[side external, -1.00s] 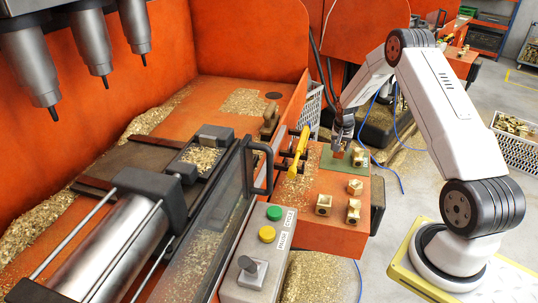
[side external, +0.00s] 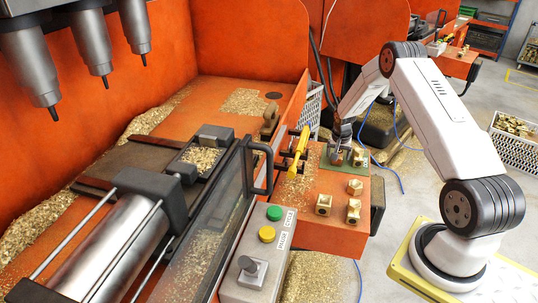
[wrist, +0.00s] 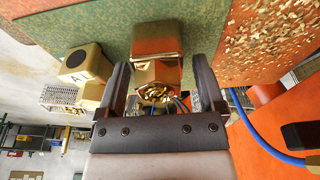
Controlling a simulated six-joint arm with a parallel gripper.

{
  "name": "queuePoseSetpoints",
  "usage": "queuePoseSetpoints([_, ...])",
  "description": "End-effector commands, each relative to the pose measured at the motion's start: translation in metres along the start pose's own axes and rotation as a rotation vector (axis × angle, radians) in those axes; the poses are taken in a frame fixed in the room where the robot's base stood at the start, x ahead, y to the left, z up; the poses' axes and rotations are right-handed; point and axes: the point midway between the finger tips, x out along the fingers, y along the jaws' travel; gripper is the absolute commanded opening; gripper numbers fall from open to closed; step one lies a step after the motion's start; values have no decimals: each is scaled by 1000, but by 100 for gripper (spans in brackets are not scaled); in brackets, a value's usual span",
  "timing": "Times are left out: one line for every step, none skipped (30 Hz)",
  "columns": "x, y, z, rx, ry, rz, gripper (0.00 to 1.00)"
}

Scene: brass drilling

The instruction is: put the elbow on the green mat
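A brass fitting (wrist: 157,72), which looks like the elbow, sits between the fingers of my gripper (wrist: 162,85) in the wrist view. It has a squared block end and a rounded end with bright openings. A narrow gap shows beside the right finger, so the fingers look open around it. The fitting is at the green mat (wrist: 95,28), seemingly resting on it. In the side view my gripper (side external: 338,158) is low over the green mat (side external: 336,172) and mostly hides the fitting.
Another brass fitting (side external: 360,157) stands close right of my gripper; a lettered brass piece (wrist: 82,66) shows in the wrist view. More brass pieces (side external: 323,204) stand on the orange table (side external: 305,230) in front.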

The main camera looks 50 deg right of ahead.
Motion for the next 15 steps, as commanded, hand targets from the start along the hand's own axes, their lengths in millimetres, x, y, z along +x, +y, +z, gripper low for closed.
queuePoseSetpoints([0,0,0,0,0,0,94])
queuePoseSetpoints([0,0,0,0,0,0,94])
queuePoseSetpoints([0,0,0,0,0,0,94])
queuePoseSetpoints([0,0,0,0,0,0,94])
queuePoseSetpoints([0,0,0,0,0,0,94])
queuePoseSetpoints([0,0,0,0,0,0,94])
queuePoseSetpoints([0,0,0,0,0,0,94])
queuePoseSetpoints([0,0,0,0,0,0,94])
queuePoseSetpoints([0,0,0,0,0,0,94])
queuePoseSetpoints([-1,0,0,0,0,0,94])
queuePoseSetpoints([-1,0,0,0,0,0,94])
queuePoseSetpoints([-2,0,0,0,0,0,94])
queuePoseSetpoints([-3,0,-1,0,0,0,94])
queuePoseSetpoints([-4,0,-1,0,1,0,94])
queuePoseSetpoints([-5,0,-1,0,1,-1,94])
